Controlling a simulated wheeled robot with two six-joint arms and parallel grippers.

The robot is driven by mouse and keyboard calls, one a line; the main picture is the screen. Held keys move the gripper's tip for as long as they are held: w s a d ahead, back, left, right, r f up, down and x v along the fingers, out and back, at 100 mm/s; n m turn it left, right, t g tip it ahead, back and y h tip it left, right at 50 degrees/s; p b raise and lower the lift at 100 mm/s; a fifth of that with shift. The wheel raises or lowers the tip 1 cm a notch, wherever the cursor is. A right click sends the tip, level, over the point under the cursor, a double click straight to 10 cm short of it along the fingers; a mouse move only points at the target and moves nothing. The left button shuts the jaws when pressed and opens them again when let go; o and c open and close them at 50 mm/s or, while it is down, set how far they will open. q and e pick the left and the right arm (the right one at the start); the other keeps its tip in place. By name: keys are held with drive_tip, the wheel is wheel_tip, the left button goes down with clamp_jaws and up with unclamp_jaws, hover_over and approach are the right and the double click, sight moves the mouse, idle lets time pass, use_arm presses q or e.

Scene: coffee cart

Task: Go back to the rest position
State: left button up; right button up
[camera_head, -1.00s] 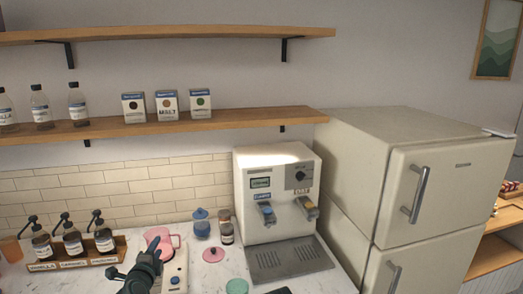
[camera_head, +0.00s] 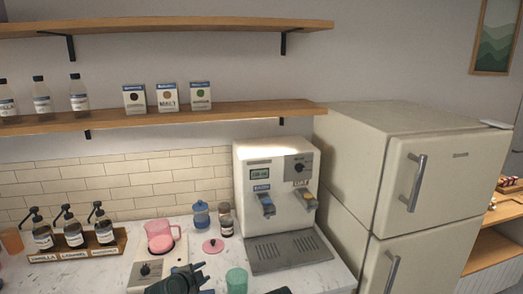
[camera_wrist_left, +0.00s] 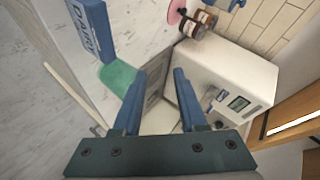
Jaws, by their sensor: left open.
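My left gripper (camera_head: 188,270) is at the bottom middle of the head view, in front of the counter and near the white appliance that bears the pink pitcher (camera_head: 160,236). In the left wrist view its two blue fingers (camera_wrist_left: 154,103) stand apart with nothing between them. Beyond them are the green cup (camera_wrist_left: 118,77) and the white dispenser machine (camera_wrist_left: 238,85). The green cup also shows in the head view (camera_head: 237,280), right of the gripper. My right gripper is not in view.
The dispenser machine (camera_head: 252,159) stands on the counter left of the cream fridge (camera_head: 419,140). A rack of pump bottles (camera_head: 110,247) stands at the left. A blue jar (camera_head: 201,215), a brown jar (camera_head: 225,220) and a pink lid (camera_head: 213,246) are behind the gripper. Shelves hang above.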

use_arm(q)
drive_tip(key=s+d+f+n+g+b, duration=0.45)
drive_tip(key=s+d+f+g, duration=0.25)
drive_tip(key=s+d+f, duration=0.4)
drive_tip(key=s+d+f+n+g+y+b, duration=0.1)
drive_tip(key=s+f+n+g+y, duration=0.3)
drive_tip(key=s, duration=0.5)
wheel_tip(320, 180, down, 2)
drive_tip(key=n+b, duration=0.1)
drive_tip(key=n, duration=0.2)
drive_tip(key=shift+s+f+g, duration=0.15)
drive_tip(key=shift+s+g, duration=0.15)
drive_tip(key=shift+g, duration=0.1)
